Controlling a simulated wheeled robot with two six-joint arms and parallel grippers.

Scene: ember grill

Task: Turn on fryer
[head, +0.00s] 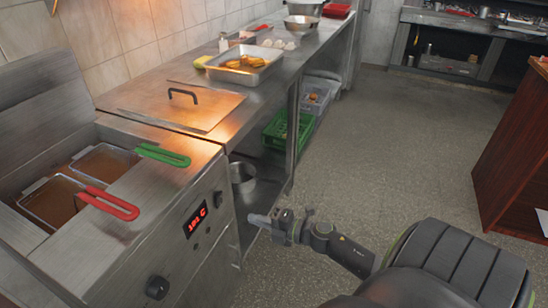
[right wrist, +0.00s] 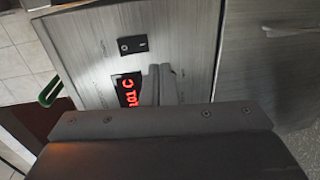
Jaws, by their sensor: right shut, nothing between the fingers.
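The fryer (head: 130,235) stands at the left of the head view, with two baskets in its oil, one with a red handle (head: 108,203) and one with a green handle (head: 163,155). Its front panel has a lit red display (head: 195,220), a black knob (head: 157,287) and a small dark switch (head: 218,198). The right wrist view shows the black rocker switch (right wrist: 132,45) near the lit display (right wrist: 127,92). Contact cannot be told. My left gripper is not in view.
A steel counter (head: 225,110) runs behind the fryer, with a handled lid (head: 195,108) and a tray of food (head: 245,75). A pot (head: 243,178) and a green crate (head: 285,130) sit below. The floor (head: 400,150) is clear; a wooden cabinet (head: 515,160) stands right.

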